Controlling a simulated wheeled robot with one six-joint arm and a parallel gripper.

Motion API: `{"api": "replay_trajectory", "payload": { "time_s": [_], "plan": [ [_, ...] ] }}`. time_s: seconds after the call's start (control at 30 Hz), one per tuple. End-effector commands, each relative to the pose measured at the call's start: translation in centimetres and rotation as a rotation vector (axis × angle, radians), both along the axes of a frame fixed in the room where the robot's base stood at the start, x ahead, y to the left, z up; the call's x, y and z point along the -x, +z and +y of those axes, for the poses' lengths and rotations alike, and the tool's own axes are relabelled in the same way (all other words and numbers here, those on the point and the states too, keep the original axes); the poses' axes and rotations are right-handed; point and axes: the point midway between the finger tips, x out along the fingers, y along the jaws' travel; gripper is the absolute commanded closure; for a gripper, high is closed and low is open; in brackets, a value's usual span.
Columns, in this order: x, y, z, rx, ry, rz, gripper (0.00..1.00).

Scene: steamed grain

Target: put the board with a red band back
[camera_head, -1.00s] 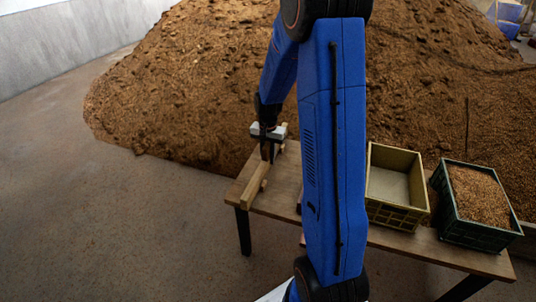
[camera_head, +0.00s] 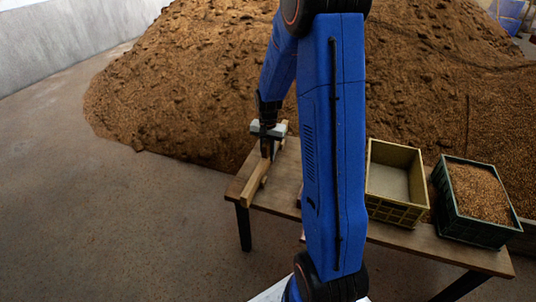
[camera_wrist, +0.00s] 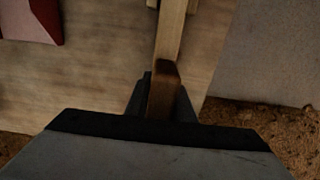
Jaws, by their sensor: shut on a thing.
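My gripper (camera_head: 267,148) is above the left end of the wooden table (camera_head: 284,178). It is shut on a narrow brown wooden piece (camera_wrist: 163,92), seen end-on between the jaws in the wrist view. A pale wooden bar (camera_head: 252,188) extends from below the gripper toward the table's left front edge; it also shows in the wrist view (camera_wrist: 170,35). I cannot tell whether the held piece and the bar are joined. No red band shows on either one. A dark red object (camera_wrist: 32,20) lies on the table at the upper left of the wrist view.
A yellowish open crate (camera_head: 396,210), seemingly empty, stands on the table right of my arm. A dark green crate (camera_head: 472,236) of grain stands further right. A large grain heap (camera_head: 190,90) rises behind the table. My arm hides the table's middle.

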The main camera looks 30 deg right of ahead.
Motion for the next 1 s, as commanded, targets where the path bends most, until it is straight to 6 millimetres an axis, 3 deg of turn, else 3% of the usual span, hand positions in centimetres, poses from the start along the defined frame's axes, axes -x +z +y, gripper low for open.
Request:
{"api": "replay_trajectory", "payload": {
  "time_s": [0.4, 0.43, 0.5, 0.53, 0.83, 1.0],
  "plan": [
    [0.0, -0.6, 0.0, 0.000, 0.000, -0.001, 1.00],
    [0.0, -0.6, 0.0, 0.000, 0.000, -0.001, 0.76],
    [0.0, -0.6, 0.0, 0.000, 0.000, -0.001, 0.59],
    [0.0, -0.6, 0.0, 0.000, 0.000, -0.001, 0.56],
    [0.0, -0.5, 0.0, 0.000, 0.000, 0.000, 0.56],
    [-0.1, 0.9, 0.0, 0.001, 0.000, -0.003, 0.56]
  ]
}}
